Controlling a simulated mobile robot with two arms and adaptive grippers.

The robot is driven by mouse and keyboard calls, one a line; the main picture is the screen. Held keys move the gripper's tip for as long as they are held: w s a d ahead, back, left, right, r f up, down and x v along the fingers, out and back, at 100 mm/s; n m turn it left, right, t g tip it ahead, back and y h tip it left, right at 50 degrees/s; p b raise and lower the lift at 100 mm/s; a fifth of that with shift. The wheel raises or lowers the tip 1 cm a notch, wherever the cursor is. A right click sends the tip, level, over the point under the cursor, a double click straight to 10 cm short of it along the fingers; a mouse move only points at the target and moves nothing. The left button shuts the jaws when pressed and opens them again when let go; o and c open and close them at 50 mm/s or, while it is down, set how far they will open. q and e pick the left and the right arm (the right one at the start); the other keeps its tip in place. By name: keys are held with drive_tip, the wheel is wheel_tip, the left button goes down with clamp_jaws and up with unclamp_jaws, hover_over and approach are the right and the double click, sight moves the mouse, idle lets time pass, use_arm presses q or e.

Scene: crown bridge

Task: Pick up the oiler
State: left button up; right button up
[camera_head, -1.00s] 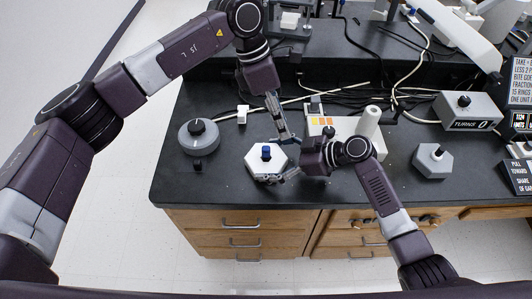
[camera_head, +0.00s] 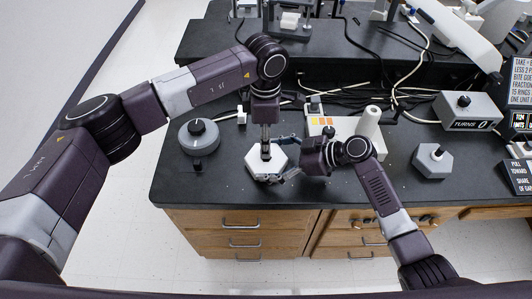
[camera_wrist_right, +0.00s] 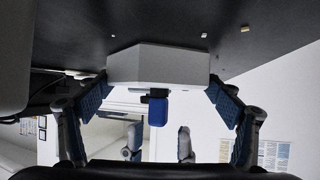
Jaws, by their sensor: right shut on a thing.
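The small blue-capped piece, seemingly the oiler, stands upright on a white hexagonal block (camera_head: 256,168); in the right wrist view its blue cap (camera_wrist_right: 157,111) shows against the white block (camera_wrist_right: 157,65). My right gripper (camera_head: 288,174) is shut on the block from the side, with a finger at each side of it in the right wrist view. My left gripper (camera_head: 266,142) points down directly over the cap and mostly hides it in the head view. In the right wrist view the left gripper's fingers (camera_wrist_right: 160,143) are spread apart, one on each side of the cap's line, with a gap.
A grey round dial (camera_head: 198,135) stands left of the block. A white box with coloured labels (camera_head: 322,125) and a white cylinder (camera_head: 369,122) are behind my right gripper. Another hexagonal block (camera_head: 433,161) and the TURNS box (camera_head: 468,110) stand right. Cables lie behind.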

use_arm(q)
wheel_tip(320, 180, down, 3)
drive_tip(key=shift+d+f, duration=0.1)
clamp_jaws()
idle(0.3)
wheel_tip(320, 180, up, 10)
drive_tip(key=shift+r, duration=0.1)
idle(0.4)
